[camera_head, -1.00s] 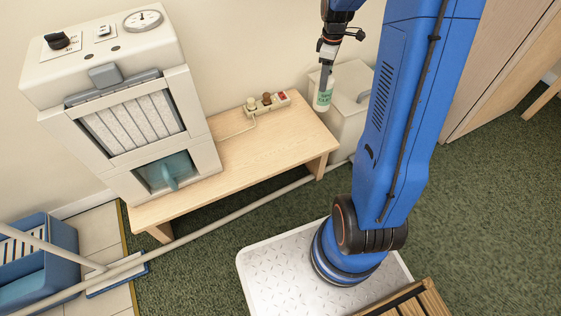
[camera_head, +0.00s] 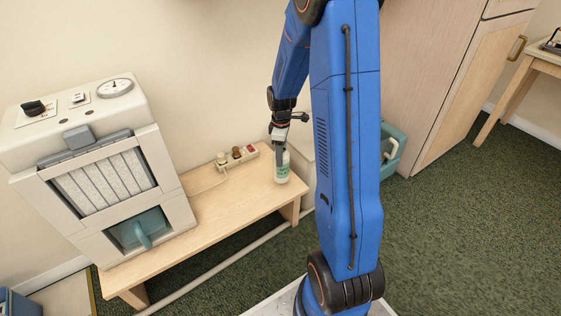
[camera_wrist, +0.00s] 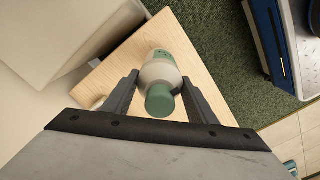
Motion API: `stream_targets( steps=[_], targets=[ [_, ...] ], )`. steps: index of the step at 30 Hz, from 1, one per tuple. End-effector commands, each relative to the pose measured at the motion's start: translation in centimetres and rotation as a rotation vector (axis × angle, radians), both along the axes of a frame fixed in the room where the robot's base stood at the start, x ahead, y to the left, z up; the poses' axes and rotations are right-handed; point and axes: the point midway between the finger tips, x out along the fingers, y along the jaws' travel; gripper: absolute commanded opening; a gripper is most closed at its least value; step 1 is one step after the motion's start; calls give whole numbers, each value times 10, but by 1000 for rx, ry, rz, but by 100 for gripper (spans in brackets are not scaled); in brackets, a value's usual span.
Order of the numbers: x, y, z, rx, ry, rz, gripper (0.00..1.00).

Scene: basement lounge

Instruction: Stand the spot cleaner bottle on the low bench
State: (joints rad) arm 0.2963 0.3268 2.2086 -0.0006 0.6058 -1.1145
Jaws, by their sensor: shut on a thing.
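The spot cleaner bottle (camera_head: 282,168) is white with a green label, and its green cap (camera_wrist: 160,99) faces the wrist camera. It is upright over the right end of the low bench (camera_head: 225,205), a light wooden one. Its base looks to be at the bench top, but I cannot tell whether it touches. My gripper (camera_head: 280,150) is shut on the bottle from above. In the wrist view the two dark fingers (camera_wrist: 157,95) lie on either side of it. The bench's wooden top also shows in the wrist view (camera_wrist: 215,78).
A dehumidifier-like white machine (camera_head: 165,185) stands on the bench's left part. A power strip with plugs (camera_head: 240,158) lies along the wall edge. Bench top between is clear.

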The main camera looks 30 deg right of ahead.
Motion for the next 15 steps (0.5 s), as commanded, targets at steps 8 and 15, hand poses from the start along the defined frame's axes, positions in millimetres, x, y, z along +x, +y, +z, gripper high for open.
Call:
stream_targets(
  steps=[8, 15],
  targets=[
    [-1, 0, -32, 1, 2, 0, 0],
    [0, 0, -33, 0, 0, 0, 0]
  ],
)
